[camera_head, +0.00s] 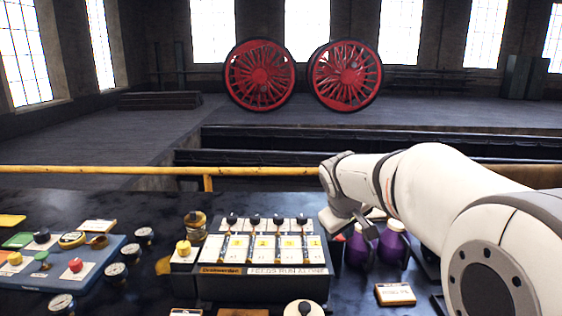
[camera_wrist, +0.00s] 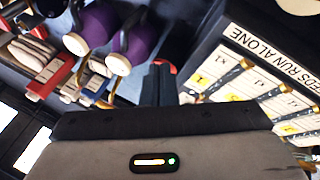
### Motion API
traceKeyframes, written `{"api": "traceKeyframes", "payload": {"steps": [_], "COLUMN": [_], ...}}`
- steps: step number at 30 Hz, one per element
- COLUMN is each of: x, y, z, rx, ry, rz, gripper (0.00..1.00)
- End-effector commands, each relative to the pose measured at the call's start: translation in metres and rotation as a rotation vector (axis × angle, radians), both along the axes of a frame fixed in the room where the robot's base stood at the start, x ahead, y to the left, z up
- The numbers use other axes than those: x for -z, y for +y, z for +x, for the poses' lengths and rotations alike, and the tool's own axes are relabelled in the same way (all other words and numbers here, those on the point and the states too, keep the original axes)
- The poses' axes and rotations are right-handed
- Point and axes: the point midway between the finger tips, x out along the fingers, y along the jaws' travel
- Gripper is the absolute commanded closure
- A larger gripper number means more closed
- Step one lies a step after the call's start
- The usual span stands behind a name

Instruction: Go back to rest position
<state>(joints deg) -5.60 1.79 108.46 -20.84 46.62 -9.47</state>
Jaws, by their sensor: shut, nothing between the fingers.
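My gripper (camera_head: 347,219) hangs at the end of my white arm, above the right edge of a lever box (camera_head: 262,285). In the wrist view my gripper (camera_wrist: 160,82) points at the bench, its dark fingers together and empty. The lever box has several black-knobbed levers and yellow-marked white plates. Its label (camera_head: 288,271) reads partly "FEEDS RUN ALONE" and also shows in the wrist view (camera_wrist: 262,55). Two purple vessels (camera_head: 358,248) with pale tops stand just right of the box, near my gripper.
A blue panel (camera_head: 47,283) with coloured knobs lies at the left, with several gauges (camera_head: 116,272) beside it. A small plaque (camera_head: 395,294) lies at front right. A yellow rail (camera_head: 120,170) runs behind the bench. Two red wheels (camera_head: 260,75) stand far back.

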Motion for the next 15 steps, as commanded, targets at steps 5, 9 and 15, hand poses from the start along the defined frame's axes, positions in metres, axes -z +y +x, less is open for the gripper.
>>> {"api": "traceKeyframes", "payload": {"steps": [5,9,15], "x": [-0.001,0.001,0.009], "y": [-0.003,-0.005,-0.006], "z": [-0.033,-0.067,-0.135], "rx": [0.050,0.101,0.207], "ry": [0.022,0.044,0.088], "rz": [0.047,0.095,0.191], "gripper": [1.00,1.00,1.00]}}
